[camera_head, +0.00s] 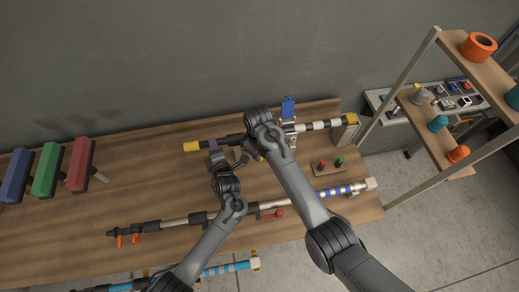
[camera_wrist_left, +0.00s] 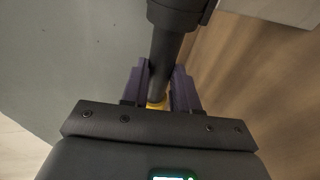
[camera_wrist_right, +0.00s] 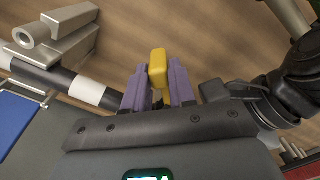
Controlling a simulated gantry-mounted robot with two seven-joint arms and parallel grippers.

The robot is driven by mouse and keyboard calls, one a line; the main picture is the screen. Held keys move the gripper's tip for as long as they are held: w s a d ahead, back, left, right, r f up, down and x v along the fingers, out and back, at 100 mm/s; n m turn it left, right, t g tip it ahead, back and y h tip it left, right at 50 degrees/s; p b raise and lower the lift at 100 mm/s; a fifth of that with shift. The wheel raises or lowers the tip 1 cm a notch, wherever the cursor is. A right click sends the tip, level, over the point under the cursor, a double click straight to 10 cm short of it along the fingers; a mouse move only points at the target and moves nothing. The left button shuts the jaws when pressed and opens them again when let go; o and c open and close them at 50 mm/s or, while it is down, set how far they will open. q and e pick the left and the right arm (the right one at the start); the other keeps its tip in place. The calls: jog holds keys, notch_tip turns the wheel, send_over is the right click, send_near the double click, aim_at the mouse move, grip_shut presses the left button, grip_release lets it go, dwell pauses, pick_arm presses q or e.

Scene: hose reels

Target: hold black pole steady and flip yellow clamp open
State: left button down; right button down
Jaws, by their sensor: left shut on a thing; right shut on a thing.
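The black pole (camera_head: 230,139) lies along the back of the table, with a yellow end at left and a black-and-white striped part at right. My left gripper (camera_head: 214,149) is shut on its black part near the yellow end; the left wrist view shows the purple fingers either side of the black pole (camera_wrist_left: 165,60). My right gripper (camera_head: 256,154) is at the pole's middle, right of the left one. In the right wrist view its fingers are shut on the yellow clamp (camera_wrist_right: 157,68). The clamp is mostly hidden by my right wrist in the head view.
A second pole (camera_head: 180,222) with a red lever (camera_head: 273,214) lies in front; a blue-striped pole (camera_head: 225,268) lies nearer still. Red, green and blue blocks (camera_head: 80,165) stand at left. A small board with red and green knobs (camera_head: 331,168) is at right. A shelf (camera_head: 425,120) stands beyond the table.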

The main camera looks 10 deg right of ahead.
dwell(0.4)
jog(key=c, duration=1.3)
grip_release()
jog(key=w+d+n, duration=0.2)
jog(key=w+n, duration=0.3)
jog(key=n, duration=0.4)
jog(key=w+d+r, duration=0.1)
jog(key=r, duration=0.6)
jog(key=w+d+r+n+y, duration=0.1)
jog(key=w+r, duration=0.1)
jog(key=r, duration=0.5)
jog(key=w+d+r+t+y, duration=0.1)
jog(key=w+d+r, duration=0.1)
jog(key=r, duration=0.5)
jog(key=shift+w+d+n, duration=0.1)
jog(key=shift+n, duration=0.2)
jog(key=shift+o, duration=0.4)
